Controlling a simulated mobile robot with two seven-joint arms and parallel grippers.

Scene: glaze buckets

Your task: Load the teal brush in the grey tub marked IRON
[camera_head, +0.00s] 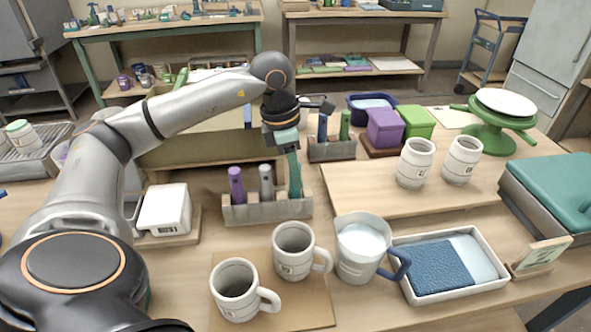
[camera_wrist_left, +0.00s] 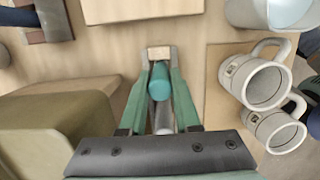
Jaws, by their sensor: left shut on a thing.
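My left gripper (camera_head: 293,185) points down at the brush rack (camera_head: 268,212) and is shut on the teal brush (camera_wrist_left: 160,84). In the left wrist view its green fingers (camera_wrist_left: 158,82) are on either side of the teal handle. The brush is upright at the rack's right end; its lower end is hidden. The grey tubs look like pale mugs: one mug (camera_head: 294,250) and another mug (camera_head: 237,289) stand on a board at the front. Their labels are too small to read, so I cannot tell which is marked IRON. My right gripper is not in view.
A purple brush (camera_head: 236,184) and a grey brush (camera_head: 266,181) stand in the same rack. A jug (camera_head: 358,262) and a tray with a blue sponge (camera_head: 440,268) are front right. Two pale tubs (camera_head: 415,166) (camera_head: 462,160) stand on a board behind them. A white scale (camera_head: 165,210) is left.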

